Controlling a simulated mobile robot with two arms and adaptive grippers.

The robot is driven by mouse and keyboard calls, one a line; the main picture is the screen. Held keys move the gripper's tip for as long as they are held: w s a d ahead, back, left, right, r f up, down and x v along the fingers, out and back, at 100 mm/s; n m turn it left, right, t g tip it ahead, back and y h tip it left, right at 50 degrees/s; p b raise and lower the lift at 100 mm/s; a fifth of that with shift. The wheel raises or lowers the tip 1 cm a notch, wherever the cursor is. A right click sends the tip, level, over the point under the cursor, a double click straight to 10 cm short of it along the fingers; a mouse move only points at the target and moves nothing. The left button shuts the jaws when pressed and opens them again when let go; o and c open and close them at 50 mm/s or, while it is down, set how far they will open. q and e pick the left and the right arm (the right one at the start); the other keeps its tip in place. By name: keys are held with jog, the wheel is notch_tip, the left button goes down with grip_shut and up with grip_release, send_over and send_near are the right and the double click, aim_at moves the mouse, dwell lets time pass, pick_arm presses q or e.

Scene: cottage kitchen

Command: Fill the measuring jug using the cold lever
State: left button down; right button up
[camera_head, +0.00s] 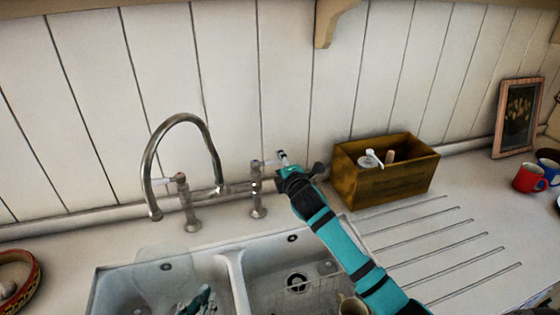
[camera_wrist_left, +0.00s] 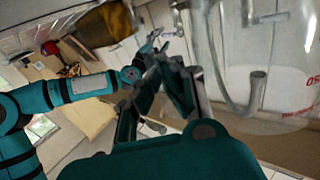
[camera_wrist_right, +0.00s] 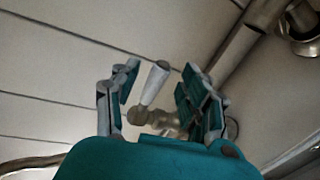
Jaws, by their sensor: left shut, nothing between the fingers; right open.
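The clear measuring jug (camera_head: 160,262) is over the left basin, below the spout (camera_head: 154,213). It also shows at the right of the left wrist view, with red markings (camera_wrist_left: 300,110). I cannot tell whether it holds water. My left gripper (camera_head: 200,299) is partly seen beside or behind the jug; its fingers (camera_wrist_left: 172,75) are shut with nothing between them. My right gripper (camera_head: 286,166) is open at the right tap (camera_head: 257,195). In the right wrist view, that tap's white lever (camera_wrist_right: 154,83) stands between the open fingers, apart from both.
The left tap (camera_head: 190,206) has a red mark. The right basin (camera_head: 265,285) holds a wire rack, and a mug (camera_head: 352,304) is near its front. A wooden box (camera_head: 385,185) stands close right of my right gripper. The ridged drainboard (camera_head: 440,245) is clear.

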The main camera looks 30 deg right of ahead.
jog(key=shift+x, duration=1.45)
jog(key=shift+c, duration=0.2)
grip_shut()
